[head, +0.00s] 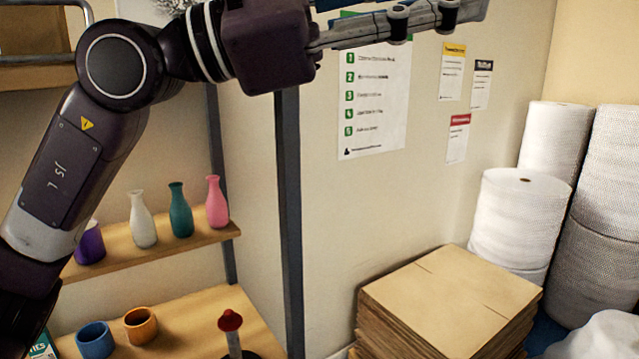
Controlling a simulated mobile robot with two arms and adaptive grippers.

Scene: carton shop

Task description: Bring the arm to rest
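My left arm (120,65) comes in from the left, bends at an elbow joint and reaches right across the top of the head view. My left gripper (465,12) is raised at the top edge, in front of the wall, with its fingers pointing right. The top edge of the picture cuts off part of it, so I cannot tell whether it is open or shut. No object shows in the visible part of it. My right gripper is not in view.
A wooden shelf (165,247) at left holds white, teal and pink vases and a purple cup. Below, another shelf (190,318) holds blue and orange cups and a red-topped item. Flat cardboard (450,290) is stacked at lower right, beside bubble-wrap rolls (523,222). Posters (375,95) hang behind.

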